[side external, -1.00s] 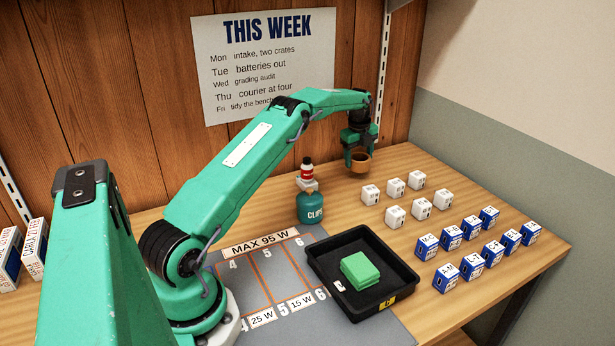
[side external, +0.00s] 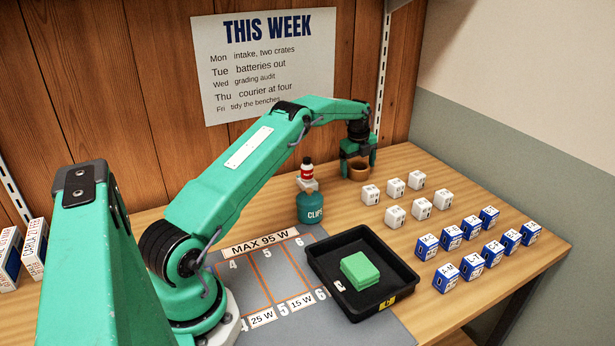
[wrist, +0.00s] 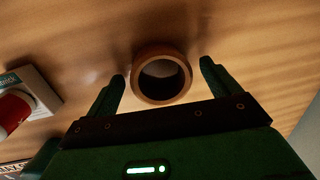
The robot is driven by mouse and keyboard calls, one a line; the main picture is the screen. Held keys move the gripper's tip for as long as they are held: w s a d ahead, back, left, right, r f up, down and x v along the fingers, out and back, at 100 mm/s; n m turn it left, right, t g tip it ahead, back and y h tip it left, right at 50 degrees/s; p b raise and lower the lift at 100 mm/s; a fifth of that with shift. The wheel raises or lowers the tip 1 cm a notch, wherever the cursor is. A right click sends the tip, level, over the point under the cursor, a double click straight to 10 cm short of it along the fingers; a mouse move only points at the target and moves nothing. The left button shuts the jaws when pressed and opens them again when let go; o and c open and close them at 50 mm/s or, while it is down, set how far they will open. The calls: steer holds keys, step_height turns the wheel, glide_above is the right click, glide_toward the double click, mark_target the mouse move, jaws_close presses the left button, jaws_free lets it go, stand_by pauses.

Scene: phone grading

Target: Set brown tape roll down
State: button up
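The brown tape roll (side external: 358,172) sits on the wooden table at the back, below the wall, with its round opening facing up. In the wrist view the roll (wrist: 138,76) lies between the two green fingers, with a gap on either side. My gripper (side external: 358,168) is open and low around the roll, one finger to each side. It also shows in the wrist view (wrist: 162,70), holding nothing.
A teal clips jar (side external: 311,208) with a red-and-white bottle (side external: 307,170) above it stands left of the roll. Several white boxes (side external: 396,187) and blue boxes (side external: 451,238) stand to the right. A black tray (side external: 335,302) holds green blocks (side external: 360,269) in front.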

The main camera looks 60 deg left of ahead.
steer(key=shift+r, duration=0.15)
step_height(320, 180, up, 12)
steer(key=s, duration=0.1)
steer(key=shift+s+d, duration=0.2)
steer(key=shift+d, duration=0.25)
stand_by(0.7)
